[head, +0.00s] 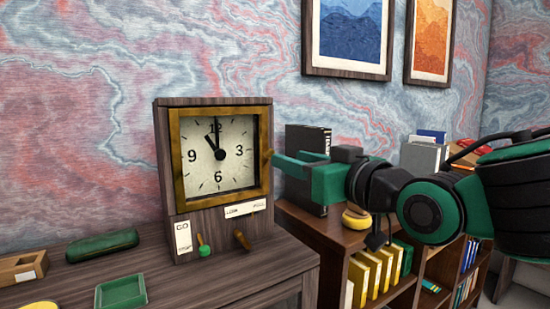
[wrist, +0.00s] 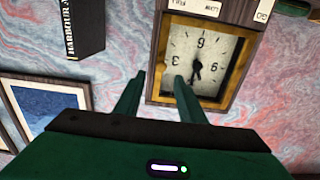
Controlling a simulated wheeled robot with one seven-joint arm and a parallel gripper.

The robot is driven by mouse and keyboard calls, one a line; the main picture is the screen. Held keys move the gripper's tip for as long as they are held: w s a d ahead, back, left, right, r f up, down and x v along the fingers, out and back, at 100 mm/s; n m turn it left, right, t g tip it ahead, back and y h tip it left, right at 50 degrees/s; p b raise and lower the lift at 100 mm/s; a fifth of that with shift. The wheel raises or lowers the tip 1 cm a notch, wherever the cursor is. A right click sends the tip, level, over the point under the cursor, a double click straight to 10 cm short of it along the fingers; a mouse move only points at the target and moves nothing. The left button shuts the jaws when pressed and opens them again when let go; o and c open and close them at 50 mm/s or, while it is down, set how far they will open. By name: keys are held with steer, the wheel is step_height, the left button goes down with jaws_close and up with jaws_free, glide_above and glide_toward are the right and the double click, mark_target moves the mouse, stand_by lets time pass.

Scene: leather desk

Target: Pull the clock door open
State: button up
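The clock (head: 213,180) is a dark wooden case standing on the desk, with a white dial reading about eleven. Its door is a square brass-coloured frame (head: 177,165) around the dial and looks shut. A small brass-coloured handle (head: 267,156) seems to stick out at the door's right edge. My gripper (head: 278,163) is just right of that edge, pointing left. In the wrist view the clock appears upside down, and my gripper (wrist: 160,77) has its two green fingers apart, with the door frame (wrist: 207,18) beyond them. I cannot tell whether a finger touches the handle.
On the desk (head: 215,285) are a green tray (head: 121,291), a dark green case (head: 102,245) and a wooden box (head: 23,268). A bookshelf (head: 335,235) with a black binder (head: 307,139) and a yellow round object (head: 356,217) stands right, below my arm.

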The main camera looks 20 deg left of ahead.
steer(key=x, duration=0.7)
steer(key=shift+w, duration=0.1)
